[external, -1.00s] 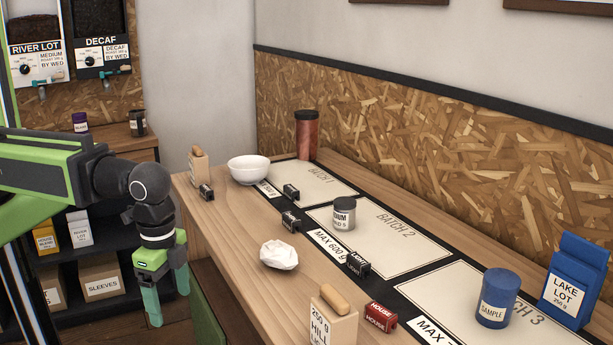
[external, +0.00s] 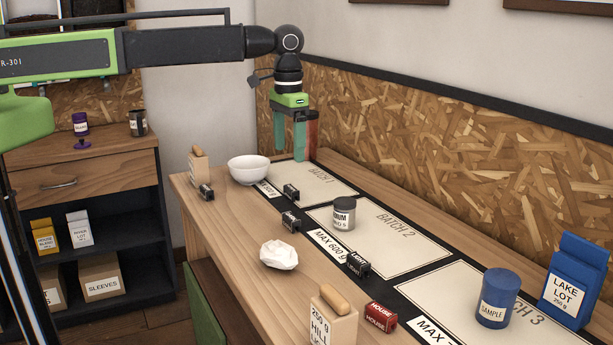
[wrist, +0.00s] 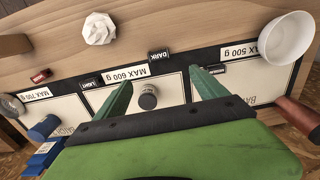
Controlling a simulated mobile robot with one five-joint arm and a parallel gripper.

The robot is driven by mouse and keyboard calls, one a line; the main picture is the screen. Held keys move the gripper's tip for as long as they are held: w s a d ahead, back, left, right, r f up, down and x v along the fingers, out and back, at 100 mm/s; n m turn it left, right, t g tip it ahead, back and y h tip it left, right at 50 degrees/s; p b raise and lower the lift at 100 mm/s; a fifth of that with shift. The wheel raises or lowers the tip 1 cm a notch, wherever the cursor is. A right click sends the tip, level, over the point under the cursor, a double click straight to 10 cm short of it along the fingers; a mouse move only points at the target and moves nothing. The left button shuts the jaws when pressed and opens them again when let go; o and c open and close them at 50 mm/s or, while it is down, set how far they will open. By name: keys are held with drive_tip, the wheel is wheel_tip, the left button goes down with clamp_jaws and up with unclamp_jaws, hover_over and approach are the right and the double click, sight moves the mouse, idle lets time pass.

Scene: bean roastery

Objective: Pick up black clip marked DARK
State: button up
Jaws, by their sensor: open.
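The black clip marked DARK (wrist: 159,55) lies on the black strip at one end of the MAX 600 g label; in the external view this clip (external: 291,221) sits between the BATCH 1 and BATCH 2 mats. My gripper (external: 289,150) is open and empty, pointing down, raised above the table's far end and overlapping the copper canister (external: 312,134) in the picture. In the wrist view my gripper (wrist: 161,80) has its fingers spread, with the DARK clip beyond the fingertips and between them sideways.
A grey-lidded jar (external: 344,213), white bowl (external: 248,169), crumpled paper (external: 279,255) and red HOUSE clip (external: 380,317) stand around.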

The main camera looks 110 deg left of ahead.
sight(291, 217)
drive_tip(key=f+b, duration=1.7)
drive_tip(key=f, duration=0.1)
drive_tip(key=shift+w+d+b, duration=0.15)
drive_tip(key=shift+w+b, duration=0.05)
drive_tip(key=shift+b, duration=0.2)
drive_tip(key=shift+r, duration=0.15)
drive_tip(key=c, duration=1.4)
drive_tip(key=shift+r+p, duration=0.15)
drive_tip(key=shift+p, duration=0.15)
